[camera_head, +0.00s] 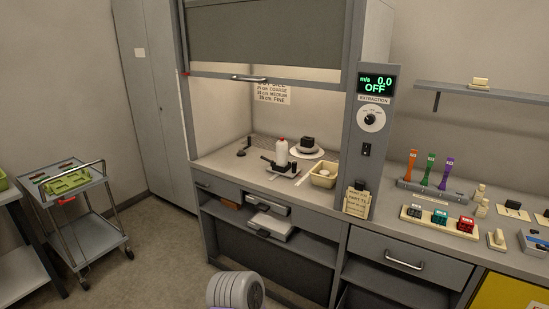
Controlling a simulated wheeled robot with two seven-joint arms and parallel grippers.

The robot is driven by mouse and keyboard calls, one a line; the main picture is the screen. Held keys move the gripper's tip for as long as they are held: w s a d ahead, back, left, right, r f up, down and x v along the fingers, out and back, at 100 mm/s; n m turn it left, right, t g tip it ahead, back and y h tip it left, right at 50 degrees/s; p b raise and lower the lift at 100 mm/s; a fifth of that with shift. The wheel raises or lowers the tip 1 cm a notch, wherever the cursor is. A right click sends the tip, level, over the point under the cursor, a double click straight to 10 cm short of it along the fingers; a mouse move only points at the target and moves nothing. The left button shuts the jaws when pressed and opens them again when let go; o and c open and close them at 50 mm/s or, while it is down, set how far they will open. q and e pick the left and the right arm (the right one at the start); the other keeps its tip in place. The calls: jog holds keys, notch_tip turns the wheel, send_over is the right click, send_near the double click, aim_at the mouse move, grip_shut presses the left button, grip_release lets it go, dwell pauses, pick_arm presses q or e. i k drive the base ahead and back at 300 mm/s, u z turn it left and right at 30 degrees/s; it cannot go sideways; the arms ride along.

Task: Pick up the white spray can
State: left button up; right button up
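A white can with a red top (281,151), which looks like the spray can, stands upright inside the fume hood, on its worktop. It is behind a small dark device on a plate (281,170). Its lower part is partly covered by that device. Neither of my grippers shows in this view. A pale rounded part at the bottom centre looks like a piece of my own arm.
The hood's sash (265,35) is raised, leaving the front open. A cream tray (324,174) and a dark block on a round white dish (307,148) stand right of the can. A cart (80,205) stands left; the floor between is clear.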

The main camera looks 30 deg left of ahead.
aim_at(281, 146)
jog(key=u, duration=1.9)
jog(key=i, duration=3.05)
jog(key=z, duration=1.7)
